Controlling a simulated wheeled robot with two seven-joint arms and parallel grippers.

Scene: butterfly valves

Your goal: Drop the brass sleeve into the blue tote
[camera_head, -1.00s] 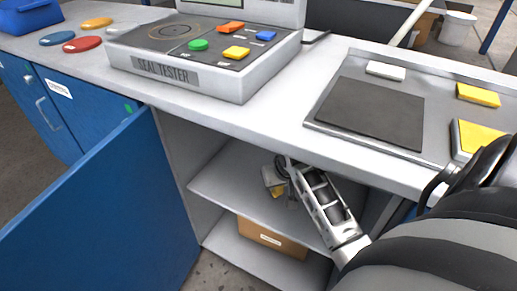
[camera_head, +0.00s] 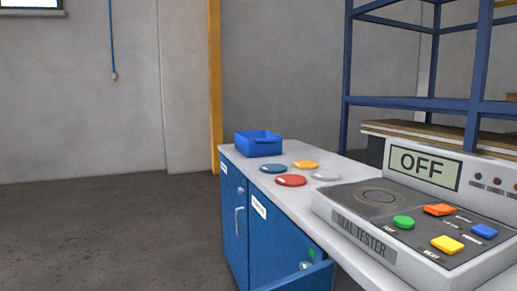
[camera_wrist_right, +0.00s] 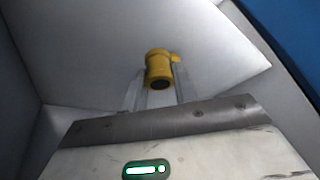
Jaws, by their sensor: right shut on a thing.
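The blue tote (camera_head: 259,143) stands at the far left end of the bench top in the head view. In the right wrist view my right gripper (camera_wrist_right: 158,82) is shut on a yellow-gold, short tubular piece with a dark round opening, which looks like the brass sleeve (camera_wrist_right: 158,66). Pale cabinet surfaces surround it in that view. My right gripper is out of the head view. My left gripper does not show in either view.
The seal tester (camera_head: 400,215) sits on the bench, its screen reading OFF. A blue disc (camera_head: 274,169), red disc (camera_head: 291,180), orange disc (camera_head: 305,164) and grey disc (camera_head: 326,175) lie between tester and tote. An open blue cabinet door (camera_head: 300,279) shows below. Floor at left is clear.

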